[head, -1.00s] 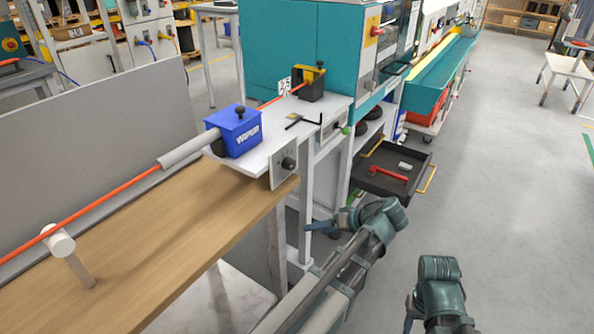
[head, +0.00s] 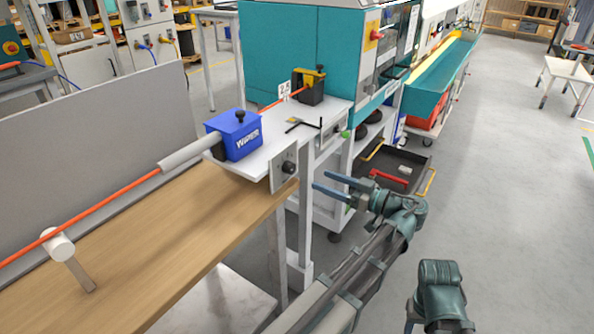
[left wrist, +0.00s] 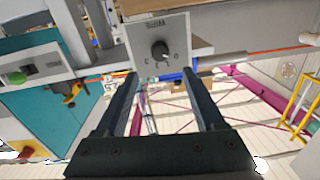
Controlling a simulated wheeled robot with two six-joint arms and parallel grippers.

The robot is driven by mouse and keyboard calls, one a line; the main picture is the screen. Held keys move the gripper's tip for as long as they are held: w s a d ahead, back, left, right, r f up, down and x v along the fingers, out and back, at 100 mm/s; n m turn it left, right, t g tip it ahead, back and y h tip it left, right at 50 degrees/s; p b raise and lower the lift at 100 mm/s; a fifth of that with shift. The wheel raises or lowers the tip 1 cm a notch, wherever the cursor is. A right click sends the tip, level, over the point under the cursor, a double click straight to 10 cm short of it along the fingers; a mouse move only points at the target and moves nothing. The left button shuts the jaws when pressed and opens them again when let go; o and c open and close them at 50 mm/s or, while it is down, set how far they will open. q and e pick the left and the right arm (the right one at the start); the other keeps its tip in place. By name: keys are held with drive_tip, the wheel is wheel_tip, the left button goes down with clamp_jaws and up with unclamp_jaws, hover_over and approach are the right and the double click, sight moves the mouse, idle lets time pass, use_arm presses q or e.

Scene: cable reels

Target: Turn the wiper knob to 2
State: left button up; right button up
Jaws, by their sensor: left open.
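The wiper knob (head: 288,167) is a small black dial on a grey upright panel (head: 277,179) at the end of the white machine table. In the left wrist view the knob (left wrist: 159,50) shows large on its panel (left wrist: 177,26), with the lettering upside down. The marks beside it are too small to read surely. My left gripper (head: 319,180) is open and empty, to the right of the knob and apart from it. In the left wrist view its two fingers (left wrist: 158,75) point towards the panel, below the knob. Only part of my right arm shows; its fingers are not visible.
A blue wiper box (head: 234,134) stands on the white table behind the panel, with an orange cable (head: 110,204) running through it. A wooden bench top (head: 180,225) lies to the left. An open dark drawer (head: 405,158) is behind my left gripper.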

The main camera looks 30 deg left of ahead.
sight(293, 169)
use_arm(q)
drive_tip(key=a, duration=0.9)
drive_tip(key=shift+w+a, duration=0.2)
drive_tip(key=shift+a, duration=0.15)
clamp_jaws()
